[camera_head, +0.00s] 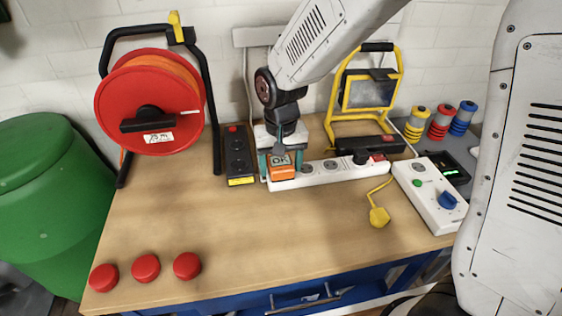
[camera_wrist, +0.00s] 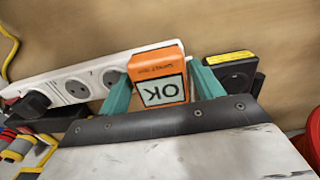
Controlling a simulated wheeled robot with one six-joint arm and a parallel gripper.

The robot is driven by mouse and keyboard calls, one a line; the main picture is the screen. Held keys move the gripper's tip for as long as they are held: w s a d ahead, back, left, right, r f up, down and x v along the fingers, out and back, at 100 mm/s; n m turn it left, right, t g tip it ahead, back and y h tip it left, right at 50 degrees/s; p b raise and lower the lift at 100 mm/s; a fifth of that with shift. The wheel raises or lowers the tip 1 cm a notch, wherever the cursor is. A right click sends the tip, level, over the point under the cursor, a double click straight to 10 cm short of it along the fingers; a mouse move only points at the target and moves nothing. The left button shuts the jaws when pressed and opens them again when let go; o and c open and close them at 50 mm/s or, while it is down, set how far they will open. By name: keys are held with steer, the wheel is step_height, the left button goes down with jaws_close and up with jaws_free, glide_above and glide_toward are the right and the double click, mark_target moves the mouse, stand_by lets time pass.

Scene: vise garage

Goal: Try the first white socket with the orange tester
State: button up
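The orange tester (camera_head: 282,172) sits at the left end of the white power strip (camera_head: 330,172), over the socket there, which it hides. Its screen reads OK, upside down in the wrist view (camera_wrist: 160,91). My gripper (camera_head: 282,163) is above the strip, its teal fingers on either side of the tester and close against it. In the wrist view the fingers (camera_wrist: 160,84) flank the tester's sides. Two round sockets show free beside it, and a black plug (camera_wrist: 33,104) sits further along. Whether the tester's pins are fully in is hidden.
A black power strip (camera_head: 238,155) lies close left of the gripper. A yellow plug (camera_head: 379,216), a white box with a blue knob (camera_head: 430,192) and a work lamp (camera_head: 368,92) are to the right. A red cable reel (camera_head: 150,102) and red caps (camera_head: 146,268) are left. The front middle is clear.

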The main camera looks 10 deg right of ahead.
steer(key=shift+o, duration=0.7)
steer(key=shift+r, duration=0.1)
step_height(320, 180, up, 8)
steer(key=shift+f, duration=0.2)
steer(key=s+d+r, duration=0.4)
steer(key=s+d, duration=0.4)
steer(key=s, duration=0.3)
steer(key=s+d+r+t, duration=0.1)
steer(key=s+d+r, duration=0.3)
steer(key=s+d, duration=0.4)
steer(key=s, duration=0.4)
steer(key=shift+d+r, duration=0.25)
steer(key=shift+r, duration=0.05)
